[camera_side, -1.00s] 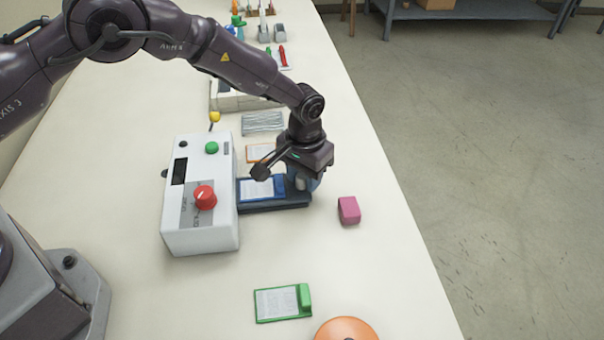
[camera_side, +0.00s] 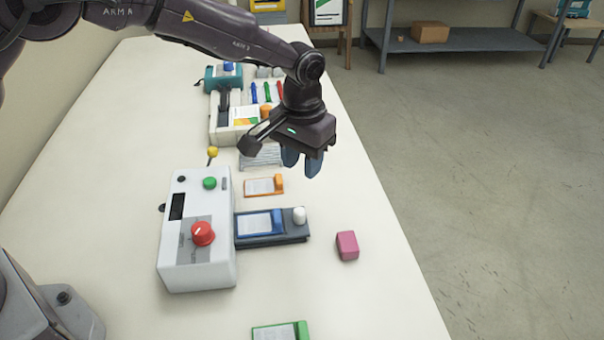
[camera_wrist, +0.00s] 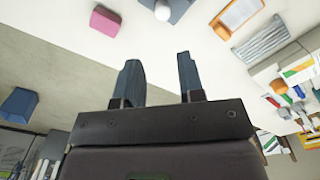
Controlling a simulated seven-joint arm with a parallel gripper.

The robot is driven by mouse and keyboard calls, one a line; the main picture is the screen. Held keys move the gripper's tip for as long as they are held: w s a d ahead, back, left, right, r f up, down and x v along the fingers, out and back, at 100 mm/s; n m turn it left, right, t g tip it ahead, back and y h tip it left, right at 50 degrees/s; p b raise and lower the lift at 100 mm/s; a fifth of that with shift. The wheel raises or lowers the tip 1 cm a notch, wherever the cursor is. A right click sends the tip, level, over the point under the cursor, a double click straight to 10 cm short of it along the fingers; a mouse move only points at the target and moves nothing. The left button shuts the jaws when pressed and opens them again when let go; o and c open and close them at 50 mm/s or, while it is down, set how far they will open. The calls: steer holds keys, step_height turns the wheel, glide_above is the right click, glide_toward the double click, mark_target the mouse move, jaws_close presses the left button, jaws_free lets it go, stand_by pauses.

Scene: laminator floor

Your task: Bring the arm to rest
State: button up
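My gripper (camera_side: 302,166) is in the air above the table, high and behind the dark tray (camera_side: 272,240). In the wrist view my gripper (camera_wrist: 160,72) has its two blue fingers apart, with nothing between them. The tray sticks out from the right of the white machine (camera_side: 197,265) and bears a blue-edged card (camera_side: 254,224) and a white knob (camera_side: 299,216). The machine has a red dial (camera_side: 203,234) and a green button (camera_side: 209,183).
An orange-edged card (camera_side: 263,186) lies behind the tray. A pink block (camera_side: 347,246) sits to its right near the table edge. A green-edged card (camera_side: 280,332) is at the front. Farther back are a teal device (camera_side: 222,78) and several coloured pens (camera_side: 267,92).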

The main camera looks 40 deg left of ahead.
steer(key=shift+r, duration=0.15)
stand_by(0.3)
steer(key=s+a+r+t, duration=0.2)
steer(key=s+a+r, duration=0.4)
steer(key=s, duration=0.3)
steer(key=s+a+r+t, duration=0.1)
steer(key=s+a+r, duration=0.4)
steer(key=s, duration=0.5)
steer(key=s+a+r+t, duration=0.2)
steer(key=s+a+r, duration=0.4)
steer(key=s+r, duration=0.2)
steer(key=shift+s+a+r+t, duration=0.3)
steer(key=shift+s+a+r, duration=0.05)
steer(key=shift+s, duration=0.65)
